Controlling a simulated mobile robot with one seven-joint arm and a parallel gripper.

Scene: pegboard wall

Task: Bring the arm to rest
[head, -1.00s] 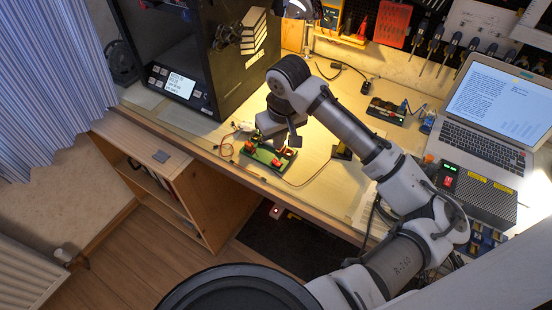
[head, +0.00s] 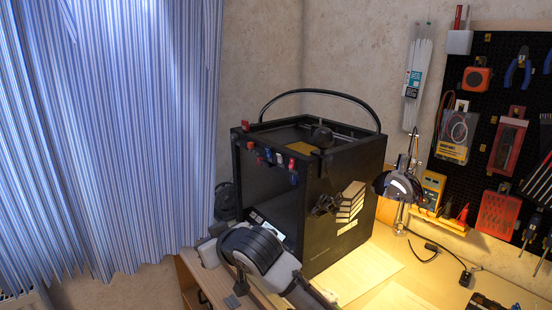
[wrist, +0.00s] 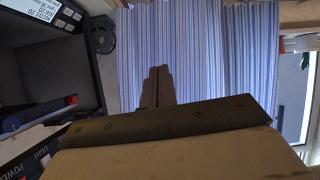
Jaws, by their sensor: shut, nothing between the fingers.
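My gripper (wrist: 157,86) shows in the wrist view as two dark fingers pressed together, with nothing between them. The fingers point toward the blue striped curtain (wrist: 205,50), and no object touches them. In the head view, my arm (head: 252,248) is folded up at the bottom, in front of the black 3D printer (head: 345,215). The fingers cannot be made out in that view.
The printer stands close to my arm and also fills the left of the wrist view (wrist: 45,75). A desk lamp (head: 398,185) stands right of it. The black pegboard (head: 490,75) holds tools. The curtain (head: 110,130) hangs at the left.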

